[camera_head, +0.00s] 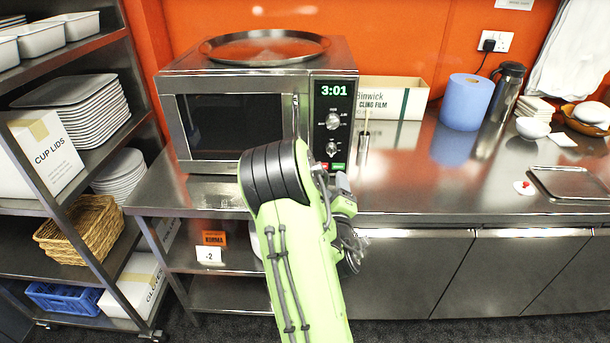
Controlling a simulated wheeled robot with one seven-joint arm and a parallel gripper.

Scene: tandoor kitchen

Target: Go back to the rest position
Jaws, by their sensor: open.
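My green arm reaches forward from the bottom of the view to the front edge of the steel counter (450,195), just in front of the microwave (235,125). My gripper (350,245) shows only in part beside the arm's bent end, below the counter's front edge. It is open, and I see nothing held in it. Its fingertips are mostly hidden by the arm. The microwave's door is shut, its display reads 3:01, and a round steel tray (264,46) lies on top.
On the counter stand a cling film box (393,97), a blue paper roll (466,102), a dark flask (505,88), a white bowl (532,127) and a steel tray (572,182). A loaded rack (100,45) stands at left.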

